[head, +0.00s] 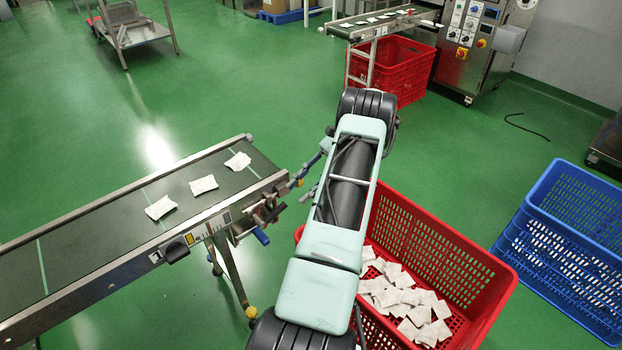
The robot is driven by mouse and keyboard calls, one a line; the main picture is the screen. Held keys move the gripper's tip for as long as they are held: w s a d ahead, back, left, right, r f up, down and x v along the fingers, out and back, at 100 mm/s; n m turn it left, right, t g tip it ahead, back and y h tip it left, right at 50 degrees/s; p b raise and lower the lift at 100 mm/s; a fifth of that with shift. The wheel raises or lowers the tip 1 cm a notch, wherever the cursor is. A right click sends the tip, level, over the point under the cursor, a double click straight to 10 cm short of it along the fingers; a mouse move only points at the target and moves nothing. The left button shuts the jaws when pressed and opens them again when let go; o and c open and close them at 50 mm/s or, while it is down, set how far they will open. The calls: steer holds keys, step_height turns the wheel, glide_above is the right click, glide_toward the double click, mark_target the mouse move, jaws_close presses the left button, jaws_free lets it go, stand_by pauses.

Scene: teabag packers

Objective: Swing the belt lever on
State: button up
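The belt conveyor (98,240) runs from the lower left to the middle, with a dark green belt and a metal side rail. A black lever knob (177,250) sits on the near rail, beside a white plate marked "1" (156,257). I cannot tell the lever's exact setting. A blue handle (262,237) hangs under the conveyor's right end among dark metal parts. My pale green arm reaches up through the middle, right of the conveyor end. Slim jointed parts show left of it, but I cannot make out my gripper's fingertips or their opening. The lever knob stands clear of my arm link.
Several white teabags (204,185) lie on the belt. A red crate (480,262) with many teabags stands right of my arm, partly hidden by it. A blue crate (560,250) is farther right. A control cabinet (478,50) and another red crate (408,66) stand behind.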

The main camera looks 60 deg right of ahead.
steer(key=shift+v, duration=2.1)
steer(key=shift+c, duration=0.4)
